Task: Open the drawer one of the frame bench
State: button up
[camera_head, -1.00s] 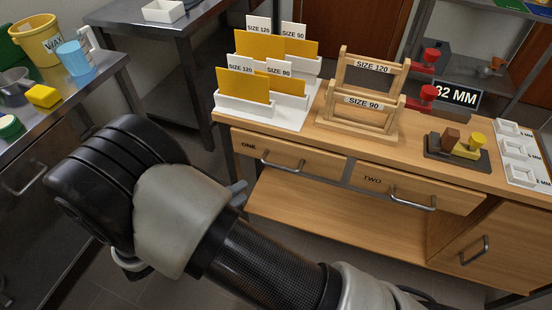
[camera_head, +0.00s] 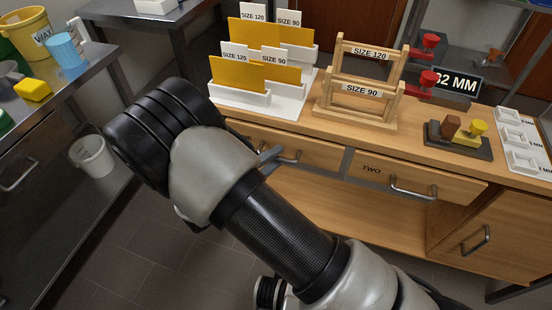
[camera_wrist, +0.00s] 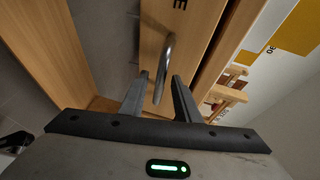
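The frame bench (camera_head: 408,133) has a wooden top with two drawers below. Drawer one (camera_head: 325,155) is at the left of drawer two (camera_head: 415,180) and looks shut; my arm hides its left part and most of its label. Its metal bar handle (camera_head: 290,158) is partly behind my gripper (camera_head: 268,157). In the wrist view, the curved handle (camera_wrist: 166,62) of drawer one (camera_wrist: 185,22) rises between the two fingers of my gripper (camera_wrist: 160,80). The fingers are apart, with visible space around the handle, so my gripper is open.
The bench top bears white holders (camera_head: 240,95) with yellow sheets, wooden frames (camera_head: 360,90), and a dark block with brown and yellow parts (camera_head: 458,140). A metal table (camera_head: 70,90) stands left. A white bucket (camera_head: 92,158) is on the floor.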

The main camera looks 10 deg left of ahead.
jog(key=shift+w+d+f, duration=0.1)
jog(key=shift+w+d, duration=0.2)
jog(key=shift+w, duration=0.25)
grip_shut()
jog(key=s+a+p, duration=0.1)
jog(key=s+p, duration=0.2)
jog(key=s, duration=1.1)
jog(key=shift+s, duration=0.2)
jog(key=shift+a, duration=0.1)
grip_release()
jog(key=shift+s, duration=0.1)
